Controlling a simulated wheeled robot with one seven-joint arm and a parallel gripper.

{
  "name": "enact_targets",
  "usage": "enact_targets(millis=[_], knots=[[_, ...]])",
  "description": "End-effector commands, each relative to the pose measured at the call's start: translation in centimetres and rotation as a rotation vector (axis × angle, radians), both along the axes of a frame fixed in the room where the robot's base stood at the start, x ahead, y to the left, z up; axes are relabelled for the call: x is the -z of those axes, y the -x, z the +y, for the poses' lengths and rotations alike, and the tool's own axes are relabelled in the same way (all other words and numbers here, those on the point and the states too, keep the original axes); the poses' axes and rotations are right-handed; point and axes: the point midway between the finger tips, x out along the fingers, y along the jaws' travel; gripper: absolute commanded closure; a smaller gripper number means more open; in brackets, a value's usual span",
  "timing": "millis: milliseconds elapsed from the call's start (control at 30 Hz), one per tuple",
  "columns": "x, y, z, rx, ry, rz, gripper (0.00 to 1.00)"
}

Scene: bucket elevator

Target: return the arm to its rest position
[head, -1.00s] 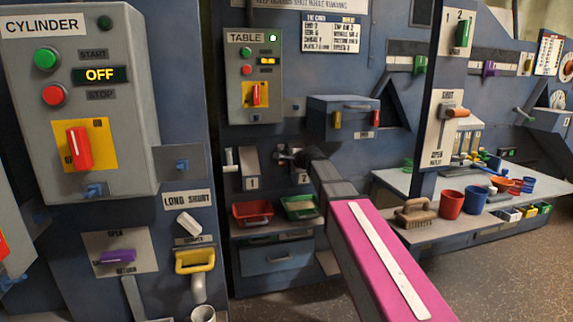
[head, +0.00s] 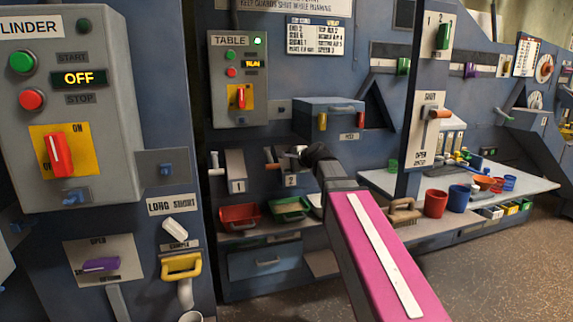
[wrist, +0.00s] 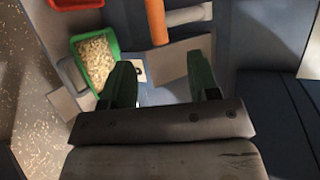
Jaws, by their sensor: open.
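My arm with its magenta link (head: 385,255) reaches into the lower middle of the head view. Its dark end is in front of the panel, right of the plate marked 2 (head: 291,181); the fingers are not clear there. In the wrist view my gripper (wrist: 162,82) has two dark green fingers spread apart with nothing held between them. An orange handle (wrist: 156,20) lies beyond the fingertips, toward the top of that view. A green tray of pale grains (wrist: 97,60) is left of the fingers.
A red tray (head: 240,217) sits beside the green tray (head: 290,208) on a low ledge. To the right are a brush (head: 404,212), a red cup (head: 436,203) and a blue cup (head: 458,198) on a shelf.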

Motion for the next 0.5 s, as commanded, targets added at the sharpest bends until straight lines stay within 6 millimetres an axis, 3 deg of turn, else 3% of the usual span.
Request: enact_targets(millis=[133,233,500], knots=[[0.7,0.2,-0.1,-0.005,0.017,0.004,0.45],[3.2,0.9,-0.7,-0.026,0.086,0.015,0.45],[15.7,5.6,-4.4,-0.189,0.456,0.093,0.45]])
